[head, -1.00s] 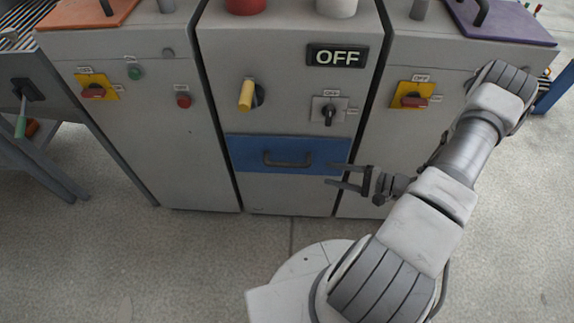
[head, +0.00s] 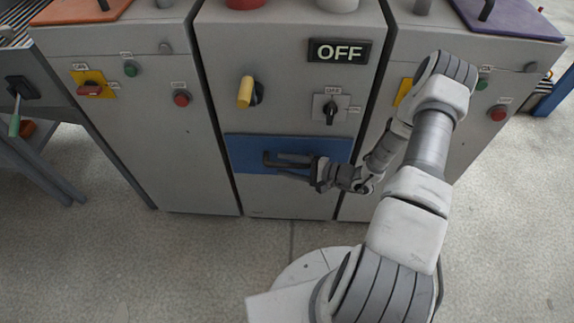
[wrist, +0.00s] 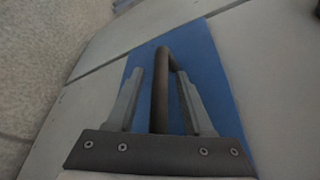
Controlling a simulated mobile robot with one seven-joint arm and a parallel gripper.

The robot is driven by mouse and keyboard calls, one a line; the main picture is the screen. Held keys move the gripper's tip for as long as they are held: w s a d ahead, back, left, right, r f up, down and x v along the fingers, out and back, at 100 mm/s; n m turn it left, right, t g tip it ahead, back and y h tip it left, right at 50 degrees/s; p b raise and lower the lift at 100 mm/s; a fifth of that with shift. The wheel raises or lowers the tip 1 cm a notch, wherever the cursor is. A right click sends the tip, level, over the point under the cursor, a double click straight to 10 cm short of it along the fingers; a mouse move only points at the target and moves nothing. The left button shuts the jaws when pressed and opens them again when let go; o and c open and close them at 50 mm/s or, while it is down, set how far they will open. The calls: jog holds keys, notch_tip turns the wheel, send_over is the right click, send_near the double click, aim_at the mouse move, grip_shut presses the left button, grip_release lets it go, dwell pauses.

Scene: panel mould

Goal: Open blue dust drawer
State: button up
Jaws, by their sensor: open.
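The blue dust drawer (head: 246,152) is set low in the middle cabinet, its front flush with the grey panel. Its dark bar handle (head: 267,159) is partly hidden behind my gripper (head: 290,164). My gripper is open at the handle. In the wrist view the drawer front (wrist: 205,60) fills the middle, and the handle (wrist: 160,90) runs between the two fingers of my gripper (wrist: 160,92). There are gaps between the bar and both fingers.
Above the drawer are a yellow lever (head: 245,92), a black rotary switch (head: 330,112) and an OFF sign (head: 339,51). Grey cabinets with buttons flank it. The floor (head: 180,260) in front is clear. A side table (head: 30,150) stands at the left.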

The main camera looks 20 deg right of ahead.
jog(key=shift+c, duration=0.4)
grip_shut()
dwell(0.9)
